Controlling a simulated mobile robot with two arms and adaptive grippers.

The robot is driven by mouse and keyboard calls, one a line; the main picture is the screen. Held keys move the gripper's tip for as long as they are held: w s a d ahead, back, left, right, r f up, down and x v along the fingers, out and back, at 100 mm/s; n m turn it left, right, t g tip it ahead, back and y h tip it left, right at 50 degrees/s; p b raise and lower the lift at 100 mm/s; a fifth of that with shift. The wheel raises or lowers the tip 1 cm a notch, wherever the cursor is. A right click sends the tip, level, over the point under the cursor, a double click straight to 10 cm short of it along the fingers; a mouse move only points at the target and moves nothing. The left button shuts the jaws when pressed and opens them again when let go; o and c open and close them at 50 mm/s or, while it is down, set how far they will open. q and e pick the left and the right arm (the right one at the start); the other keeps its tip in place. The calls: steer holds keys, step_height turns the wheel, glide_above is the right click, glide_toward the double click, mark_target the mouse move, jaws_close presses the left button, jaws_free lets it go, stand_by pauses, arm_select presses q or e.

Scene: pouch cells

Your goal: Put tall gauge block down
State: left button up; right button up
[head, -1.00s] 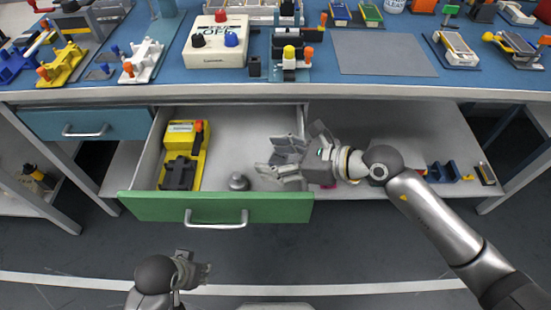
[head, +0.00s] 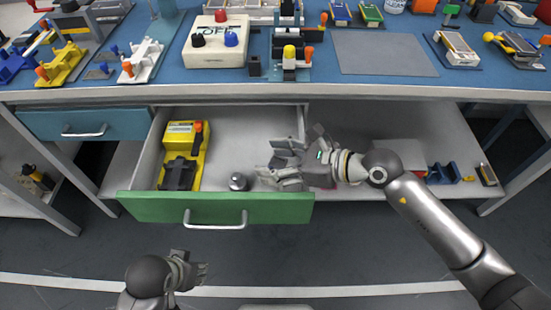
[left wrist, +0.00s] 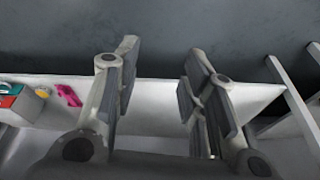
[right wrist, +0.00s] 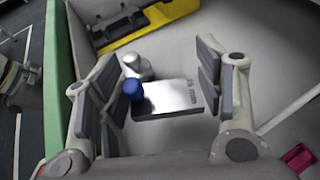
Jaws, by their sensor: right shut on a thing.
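The tall gauge block (right wrist: 175,97) is a bright silver slab with dark markings at one end. In the head view my right gripper (head: 284,172) is low over the right part of the open drawer (head: 240,130) and mostly hides the block. I cannot tell whether the block touches the drawer floor. My left gripper (head: 202,272) is in front of the drawer; its fingers are apart and empty in the left wrist view (left wrist: 160,95).
A silver knobbed weight (head: 238,181) stands in the drawer close left of my right gripper, and a blue knob (right wrist: 132,90) shows beside the block. A yellow and black fixture (head: 183,155) fills the drawer's left side. The drawer's green front (head: 160,207) borders it. The drawer's back middle is clear.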

steer(key=shift+f, duration=0.1)
steer(key=o, duration=1)
steer(key=shift+c, duration=0.2)
arm_select(q)
steer(key=shift+s+r, duration=0.15)
steer(key=shift+r, duration=0.35)
steer(key=shift+a, duration=0.1)
